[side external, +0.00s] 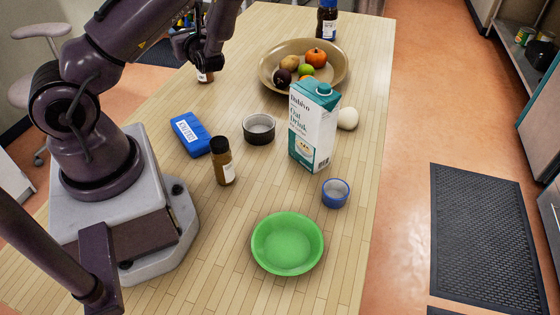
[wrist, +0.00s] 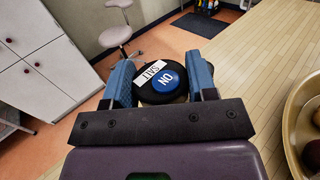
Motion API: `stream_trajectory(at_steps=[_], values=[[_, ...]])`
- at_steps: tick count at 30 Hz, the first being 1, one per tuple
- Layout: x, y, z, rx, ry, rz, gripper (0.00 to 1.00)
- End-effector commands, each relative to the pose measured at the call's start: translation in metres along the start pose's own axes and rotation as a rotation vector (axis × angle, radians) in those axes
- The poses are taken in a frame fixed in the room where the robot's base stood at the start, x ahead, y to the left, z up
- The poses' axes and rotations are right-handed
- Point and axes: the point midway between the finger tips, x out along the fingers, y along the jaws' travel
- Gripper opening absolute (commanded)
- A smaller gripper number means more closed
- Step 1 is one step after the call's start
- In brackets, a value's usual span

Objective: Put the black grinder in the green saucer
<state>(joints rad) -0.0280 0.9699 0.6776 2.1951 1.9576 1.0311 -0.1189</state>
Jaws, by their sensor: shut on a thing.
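My gripper (wrist: 161,88) is shut on the black grinder (wrist: 150,77), whose round black top with a blue "NO" disc and a white label shows between the fingers in the wrist view. In the side external view my gripper (side external: 203,62) is at the far left of the table, and the lower part of the grinder (side external: 205,77) shows below it. I cannot tell whether the grinder touches the table. The green saucer (side external: 288,262) is empty at the near end of the table, far from my gripper.
A fruit bowl (side external: 270,82), a white egg-like thing (side external: 348,119) and a dark bottle (side external: 327,20) are further back.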

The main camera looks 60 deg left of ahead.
Motion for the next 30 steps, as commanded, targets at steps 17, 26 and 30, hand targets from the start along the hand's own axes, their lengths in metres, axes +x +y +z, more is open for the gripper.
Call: stream_trajectory(at_steps=[17, 26, 30], values=[[0.000, 0.000, 0.142, -0.008, 0.000, -0.002, 0.19], [-0.021, 0.036, 0.111, 0.004, -0.001, 0.261, 0.19], [-0.040, 0.056, 0.092, 0.007, -0.001, 0.431, 0.19]])
